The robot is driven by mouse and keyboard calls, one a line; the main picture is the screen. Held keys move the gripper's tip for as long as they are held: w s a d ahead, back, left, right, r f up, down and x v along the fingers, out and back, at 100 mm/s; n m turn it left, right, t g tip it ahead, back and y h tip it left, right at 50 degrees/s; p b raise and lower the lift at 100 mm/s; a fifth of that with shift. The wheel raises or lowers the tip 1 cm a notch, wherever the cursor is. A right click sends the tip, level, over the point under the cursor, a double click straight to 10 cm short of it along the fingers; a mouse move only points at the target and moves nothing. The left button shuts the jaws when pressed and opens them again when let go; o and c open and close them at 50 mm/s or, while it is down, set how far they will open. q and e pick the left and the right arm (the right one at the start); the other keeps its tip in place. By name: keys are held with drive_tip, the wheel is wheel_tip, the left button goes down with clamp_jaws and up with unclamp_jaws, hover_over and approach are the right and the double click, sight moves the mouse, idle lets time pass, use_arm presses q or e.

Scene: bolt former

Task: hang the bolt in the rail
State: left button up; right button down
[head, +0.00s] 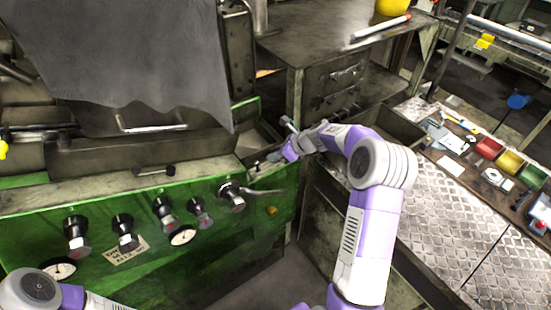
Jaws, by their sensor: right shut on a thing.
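My right gripper (273,157) is at the right end of the green machine, over the open metal trough beside the machine's top edge. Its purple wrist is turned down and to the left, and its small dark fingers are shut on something. The thing between them is too small and too hidden to make out clearly; it is probably the bolt. I cannot tell the rail apart from the dark metal parts around the trough. My left arm shows only at the bottom left corner, and its gripper is out of view.
The green machine (150,262) carries several knobs, gauges and a lever (262,191) below the gripper. A grey sheet (130,50) hangs at upper left. A metal cabinet (325,50) stands behind. A workbench (455,232) with tools and coloured bins is at right.

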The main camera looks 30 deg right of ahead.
drive_tip(key=shift+r+p, duration=3.55)
drive_tip(key=shift+r, duration=0.25)
